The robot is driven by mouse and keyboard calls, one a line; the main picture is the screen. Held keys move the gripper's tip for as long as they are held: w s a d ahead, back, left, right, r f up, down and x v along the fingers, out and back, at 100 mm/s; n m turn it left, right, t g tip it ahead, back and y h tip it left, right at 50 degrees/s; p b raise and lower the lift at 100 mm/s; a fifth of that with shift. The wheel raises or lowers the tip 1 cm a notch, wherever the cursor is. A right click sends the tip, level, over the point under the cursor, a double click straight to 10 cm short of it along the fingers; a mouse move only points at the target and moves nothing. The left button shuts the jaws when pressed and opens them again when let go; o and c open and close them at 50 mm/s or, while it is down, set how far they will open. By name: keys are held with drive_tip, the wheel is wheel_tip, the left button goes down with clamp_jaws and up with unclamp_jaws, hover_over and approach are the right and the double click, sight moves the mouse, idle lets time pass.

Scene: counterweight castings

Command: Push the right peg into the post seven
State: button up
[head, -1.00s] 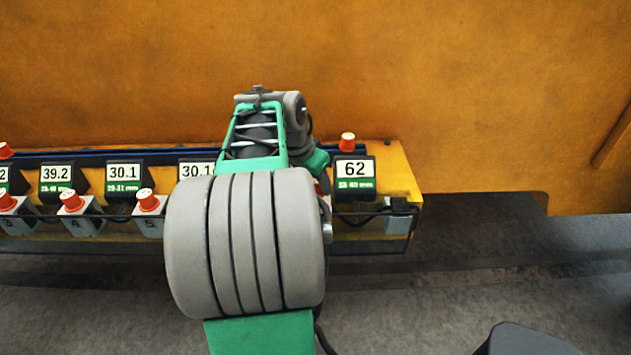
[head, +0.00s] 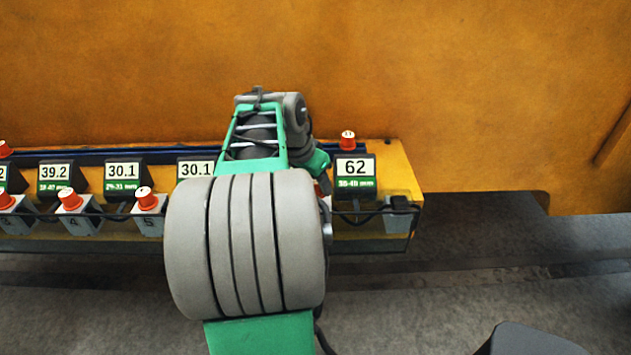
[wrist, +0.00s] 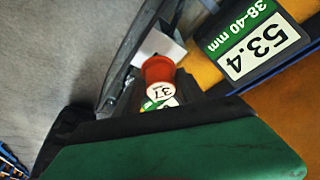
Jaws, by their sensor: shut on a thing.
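In the wrist view a red peg (wrist: 158,69) with a white cap marked 37 stands at a pale block (wrist: 158,46), probably a post. My gripper (wrist: 160,98) is shut on the peg; its dark and green body fills the lower part of that view. How deep the peg sits cannot be told. A display reading 53.4 (wrist: 258,48) is just beside it. Other red pegs there stand on numbered posts, such as peg (head: 146,198) on post 5 (head: 149,223).
The yellow bench (head: 405,172) carries a row of displays, including one reading 62 (head: 354,168) at the right. A black cable (head: 362,216) runs along the front. An orange wall (head: 450,80) stands behind.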

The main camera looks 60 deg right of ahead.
drive_tip(key=shift+f+b, duration=1.45)
drive_tip(key=shift+f, duration=0.35)
drive_tip(key=o, duration=1.5)
drive_tip(key=shift+c, duration=0.2)
drive_tip(key=shift+r, duration=0.1)
drive_tip(key=v, duration=0.7)
drive_tip(key=shift+a+r, duration=0.25)
drive_tip(key=shift+r, duration=0.05)
drive_tip(key=w+a+f+n+t+y, duration=0.1)
drive_tip(key=w+a+f+n+t, duration=0.1)
drive_tip(key=w+a+n, duration=0.65)
drive_tip(key=w+a+f+n+t, duration=0.1)
drive_tip(key=w+a+f+n, duration=0.3)
drive_tip(key=a, duration=0.8)
drive_tip(key=a+f+n+t+y, duration=0.1)
drive_tip(key=a+f+n+y, duration=0.2)
drive_tip(key=a, duration=1.5)
drive_tip(key=f+n, duration=0.1)
drive_tip(key=n, duration=0.3)
drive_tip(key=shift+a+n, duration=0.2)
drive_tip(key=shift+n, duration=0.15)
